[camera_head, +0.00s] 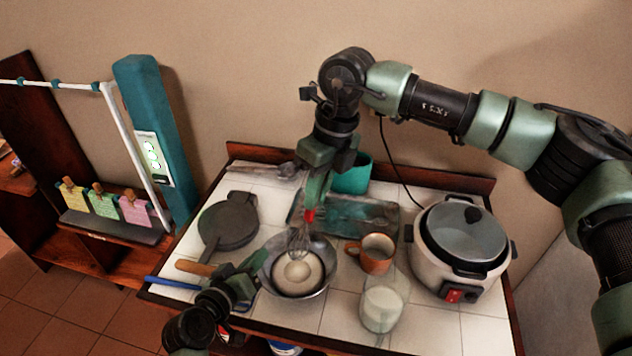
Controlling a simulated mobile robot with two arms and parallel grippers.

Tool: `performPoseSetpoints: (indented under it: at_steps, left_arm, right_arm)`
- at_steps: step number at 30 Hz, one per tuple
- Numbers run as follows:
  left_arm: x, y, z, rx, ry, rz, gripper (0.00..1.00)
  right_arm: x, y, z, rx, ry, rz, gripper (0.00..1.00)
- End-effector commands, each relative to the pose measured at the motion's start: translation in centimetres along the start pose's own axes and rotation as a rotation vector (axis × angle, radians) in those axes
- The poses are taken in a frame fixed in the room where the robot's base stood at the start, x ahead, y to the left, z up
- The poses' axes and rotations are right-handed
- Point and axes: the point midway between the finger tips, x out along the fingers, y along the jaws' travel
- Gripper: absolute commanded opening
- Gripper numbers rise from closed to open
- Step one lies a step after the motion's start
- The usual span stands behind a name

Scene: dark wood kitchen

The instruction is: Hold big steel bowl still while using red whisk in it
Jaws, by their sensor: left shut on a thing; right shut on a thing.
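The big steel bowl (319,255) stands near the front of the white tiled counter, with a pale mixture (297,277) inside. My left gripper (254,274) is at the bowl's left rim and is shut on it. My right gripper (318,186) is above the bowl, pointing down, shut on the red whisk (309,215). The whisk is roughly upright, and its wire end is in the bowl, over the pale mixture. How deep the wires reach is hard to tell.
An orange-brown mug (377,262) and a glass of white liquid (382,304) stand close right of the bowl. A rice cooker (460,245) is further right. A dark round pan (228,225) lies left, a dark tray (378,217) and teal container (353,178) behind.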

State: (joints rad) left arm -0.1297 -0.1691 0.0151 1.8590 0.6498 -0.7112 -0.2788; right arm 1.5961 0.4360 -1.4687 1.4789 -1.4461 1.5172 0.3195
Motion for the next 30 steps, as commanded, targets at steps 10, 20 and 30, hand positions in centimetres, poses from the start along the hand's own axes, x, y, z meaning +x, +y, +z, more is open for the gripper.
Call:
performPoseSetpoints:
  at_steps: [10,20,30]
  left_arm:
    - [0.0,-0.1,0.0,0.001,-0.001,-0.001,0.00]
    - [0.0,0.0,0.0,0.001,0.000,-0.001,0.00]
    - [0.0,0.0,0.0,0.001,0.000,-0.001,0.00]
  right_arm:
    - [2.9,-0.4,-0.4,-0.001,0.000,0.002,0.00]
    - [3.9,-0.6,-0.5,-0.001,0.000,0.001,0.00]
    - [3.9,-0.7,-0.4,-0.001,0.000,0.001,0.00]
